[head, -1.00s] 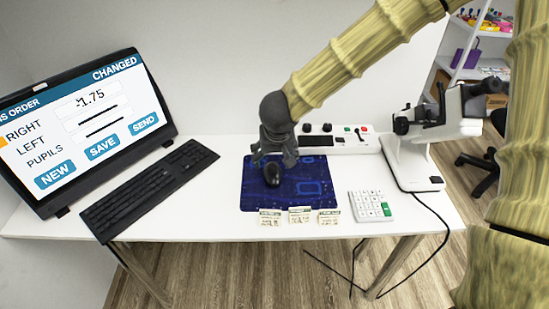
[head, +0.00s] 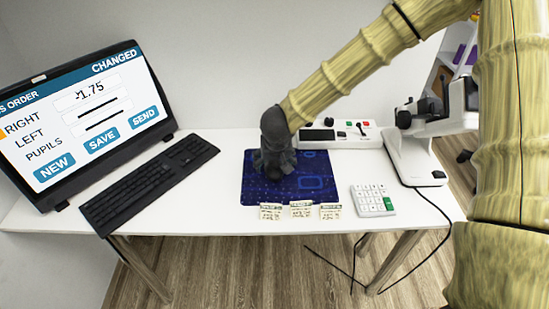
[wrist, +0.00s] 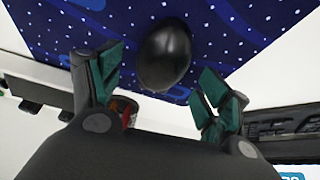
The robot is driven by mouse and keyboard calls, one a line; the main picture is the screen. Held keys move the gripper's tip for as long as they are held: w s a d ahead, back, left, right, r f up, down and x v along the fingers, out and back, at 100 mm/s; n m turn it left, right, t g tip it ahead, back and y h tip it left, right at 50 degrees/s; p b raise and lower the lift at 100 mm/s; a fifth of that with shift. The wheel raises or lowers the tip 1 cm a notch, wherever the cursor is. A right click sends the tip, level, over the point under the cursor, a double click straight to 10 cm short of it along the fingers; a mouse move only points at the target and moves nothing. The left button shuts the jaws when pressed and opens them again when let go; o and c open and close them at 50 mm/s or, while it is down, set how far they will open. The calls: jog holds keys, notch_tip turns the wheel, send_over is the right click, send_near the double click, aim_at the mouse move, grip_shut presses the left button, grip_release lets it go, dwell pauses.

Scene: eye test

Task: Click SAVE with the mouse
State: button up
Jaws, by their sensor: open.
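The monitor (head: 85,122) on the left shows an order screen with "CHANGED" at its top, a value of -1.75, and NEW, SAVE and SEND buttons. The SAVE button (head: 102,141) is the middle one. I see no pointer clearly on the screen. The black mouse (wrist: 164,55) is on the blue mat (head: 318,168); in the head view my gripper hides it. My gripper (head: 273,172) is low over the mat. In the wrist view its green-padded fingers (wrist: 163,82) are open, one on each side of the mouse's near end.
A black keyboard (head: 150,185) lies left of the mat. Small cards (head: 300,209) stand at the mat's front edge, with a white calculator (head: 373,200) to the right. A control box (head: 335,134) is behind the mat, and a white instrument (head: 418,150) stands at the right.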

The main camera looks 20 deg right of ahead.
jog(key=shift+x, duration=1.05)
